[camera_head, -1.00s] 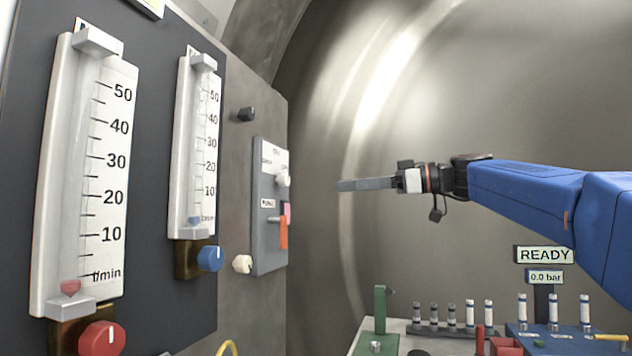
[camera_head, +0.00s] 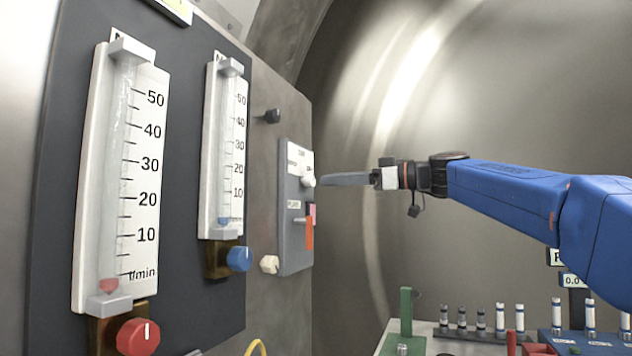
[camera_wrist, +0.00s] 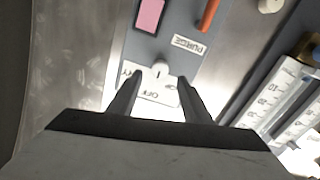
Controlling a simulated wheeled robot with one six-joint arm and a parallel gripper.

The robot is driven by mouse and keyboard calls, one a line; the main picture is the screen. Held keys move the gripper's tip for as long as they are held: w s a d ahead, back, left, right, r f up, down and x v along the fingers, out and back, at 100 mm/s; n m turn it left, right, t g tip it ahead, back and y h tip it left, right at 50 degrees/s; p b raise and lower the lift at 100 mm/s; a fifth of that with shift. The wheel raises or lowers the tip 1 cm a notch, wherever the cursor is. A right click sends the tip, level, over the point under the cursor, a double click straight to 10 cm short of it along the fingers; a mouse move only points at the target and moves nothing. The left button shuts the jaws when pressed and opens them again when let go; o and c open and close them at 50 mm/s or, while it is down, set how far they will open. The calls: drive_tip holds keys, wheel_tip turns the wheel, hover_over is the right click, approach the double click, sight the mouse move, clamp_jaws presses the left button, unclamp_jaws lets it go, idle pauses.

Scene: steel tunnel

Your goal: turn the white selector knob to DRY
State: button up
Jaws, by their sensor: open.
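The white selector knob (camera_head: 308,181) sits on the upper part of a grey control panel (camera_head: 294,250) on the left wall. In the wrist view, upside down, the knob (camera_wrist: 160,68) lies just beyond and between my two fingertips. A white label plate (camera_wrist: 155,95) beside it reads OFF, with a partly hidden word ending in RY on the left. The knob's small mark seems to face OFF, but it is too small to be sure. My gripper (camera_wrist: 158,82) is open and empty; in the head view my gripper (camera_head: 322,180) is close to the knob. Contact cannot be told.
Below the knob are a pink square (camera_wrist: 150,15), a PURGE label (camera_wrist: 188,44) and an orange lever (camera_head: 309,233). Another white knob (camera_head: 269,264) and two flow meters with red (camera_head: 138,336) and blue (camera_head: 239,259) knobs are left. A bench with vials stands lower right.

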sight(313, 180)
drive_tip(key=shift+x, duration=3.05)
drive_tip(key=c, duration=1.1)
